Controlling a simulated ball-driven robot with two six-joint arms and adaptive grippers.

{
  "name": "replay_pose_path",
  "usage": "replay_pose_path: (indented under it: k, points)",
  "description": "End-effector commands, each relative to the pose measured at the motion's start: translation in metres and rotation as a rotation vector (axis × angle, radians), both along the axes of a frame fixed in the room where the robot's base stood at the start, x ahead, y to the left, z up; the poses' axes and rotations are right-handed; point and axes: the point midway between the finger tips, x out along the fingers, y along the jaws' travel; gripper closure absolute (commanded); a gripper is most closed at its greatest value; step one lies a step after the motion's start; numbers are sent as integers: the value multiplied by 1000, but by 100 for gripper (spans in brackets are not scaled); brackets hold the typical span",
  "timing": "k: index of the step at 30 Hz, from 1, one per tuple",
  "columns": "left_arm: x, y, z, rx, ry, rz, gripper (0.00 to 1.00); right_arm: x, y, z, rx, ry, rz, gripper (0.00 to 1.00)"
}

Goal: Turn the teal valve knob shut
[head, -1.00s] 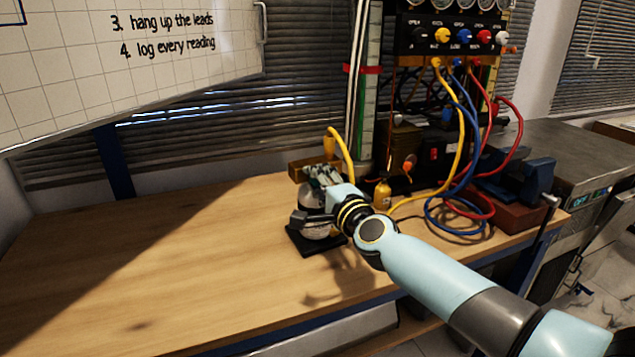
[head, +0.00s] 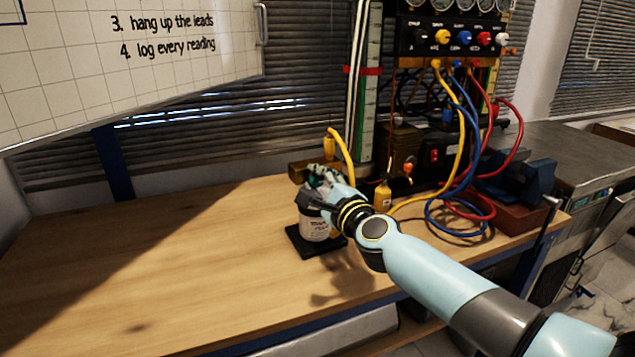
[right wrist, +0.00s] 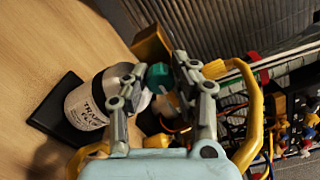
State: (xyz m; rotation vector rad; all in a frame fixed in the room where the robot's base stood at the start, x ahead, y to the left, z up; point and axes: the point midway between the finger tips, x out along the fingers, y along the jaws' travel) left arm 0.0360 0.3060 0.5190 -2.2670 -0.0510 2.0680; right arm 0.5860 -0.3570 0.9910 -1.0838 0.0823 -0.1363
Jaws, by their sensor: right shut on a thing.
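The teal valve knob (right wrist: 158,76) sits at the top end of a white, labelled cylinder (right wrist: 92,104), between the fingers of my right gripper (right wrist: 160,74). My right gripper is shut on the knob. In the head view the white cylinder (head: 314,228) stands upright on a black base (head: 303,246), and my right gripper (head: 322,180) reaches over its top from the right. A small bit of teal shows there among the fingers, mostly hidden by them. My left gripper is in neither view.
A yellow hose (head: 343,150) arches behind the cylinder by a brown block (head: 299,170). A small yellow bottle (head: 382,196) stands to the right. Yellow, blue and red leads (head: 440,208) loop on the bench before the gauge panel. The wooden bench (head: 150,260) is clear on the left.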

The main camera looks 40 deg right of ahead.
Motion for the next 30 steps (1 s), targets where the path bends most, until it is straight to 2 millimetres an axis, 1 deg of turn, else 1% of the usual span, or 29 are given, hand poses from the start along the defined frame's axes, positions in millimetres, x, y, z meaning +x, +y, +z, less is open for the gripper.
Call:
replay_pose_path:
  k: [8,9,13,14,20,23,26,29,30]
  points:
    - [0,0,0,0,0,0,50,-1,0,-1,1,3,-1,100]
    - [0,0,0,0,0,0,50,-1,0,-1,1,3,-1,69]
    - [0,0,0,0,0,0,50,0,0,-1,0,1,0,52]
    - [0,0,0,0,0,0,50,0,0,-1,0,1,0,50]
    - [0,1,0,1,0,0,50,0,0,-1,0,1,0,50]
    - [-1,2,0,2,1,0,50,-4,1,-1,0,1,0,50]
    - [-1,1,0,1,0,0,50,-15,2,-2,0,2,0,50]
    - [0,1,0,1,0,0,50,-35,5,-2,1,4,0,50]
    - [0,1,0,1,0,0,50,-45,7,-2,0,4,0,50]
